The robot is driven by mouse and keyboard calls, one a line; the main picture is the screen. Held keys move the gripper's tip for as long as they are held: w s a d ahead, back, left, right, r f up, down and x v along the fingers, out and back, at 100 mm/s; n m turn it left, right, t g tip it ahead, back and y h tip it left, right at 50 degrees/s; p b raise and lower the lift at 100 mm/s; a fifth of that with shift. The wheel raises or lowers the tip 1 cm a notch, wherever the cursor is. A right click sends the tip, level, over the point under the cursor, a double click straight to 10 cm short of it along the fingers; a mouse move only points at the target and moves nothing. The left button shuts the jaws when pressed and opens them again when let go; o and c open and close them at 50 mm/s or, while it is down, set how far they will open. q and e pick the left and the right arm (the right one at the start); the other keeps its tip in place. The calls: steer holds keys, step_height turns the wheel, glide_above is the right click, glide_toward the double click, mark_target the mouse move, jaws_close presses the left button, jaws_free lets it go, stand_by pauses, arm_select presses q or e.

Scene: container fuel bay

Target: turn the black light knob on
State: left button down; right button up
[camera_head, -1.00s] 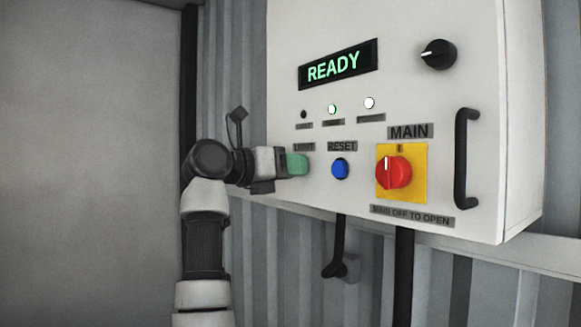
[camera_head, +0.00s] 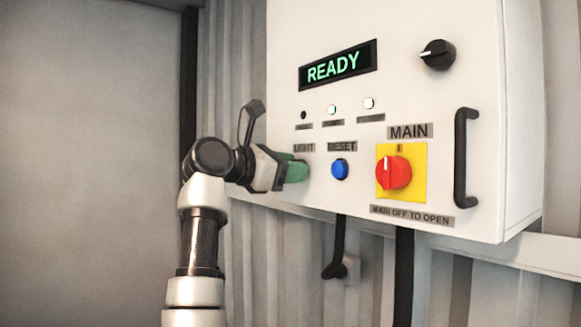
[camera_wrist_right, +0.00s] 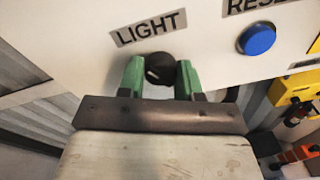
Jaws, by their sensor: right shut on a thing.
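The black light knob (camera_wrist_right: 159,67) sits under the LIGHT label (camera_wrist_right: 148,28) on the white panel in the right wrist view. My right gripper (camera_head: 298,171) reaches the panel from the left, with its green fingers at the knob's place. In the right wrist view the fingers (camera_wrist_right: 160,76) are on both sides of the knob and shut on it. The gripper is rolled relative to the panel, as the label looks tilted there. In the head view the fingers hide the knob. My left gripper is not in view.
A blue RESET button (camera_head: 340,169) is just right of the gripper. The red MAIN switch (camera_head: 394,172) is on a yellow plate further right. A black handle (camera_head: 464,158) and another black knob (camera_head: 438,55) are at the right. The display (camera_head: 337,67) reads READY.

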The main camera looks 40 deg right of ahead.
steer(key=shift+r, duration=0.1)
stand_by(0.3)
steer(key=o, duration=0.9)
steer(key=a+b, duration=0.1)
steer(key=a, duration=0.2)
steer(key=w+a, duration=0.1)
steer(key=a, duration=0.3)
steer(key=a+b, duration=0.1)
steer(key=a, duration=0.2)
steer(key=shift+w+a+r+b, duration=0.25)
steer(key=shift+w+a+b, duration=0.05)
steer(key=shift+a+b, duration=0.05)
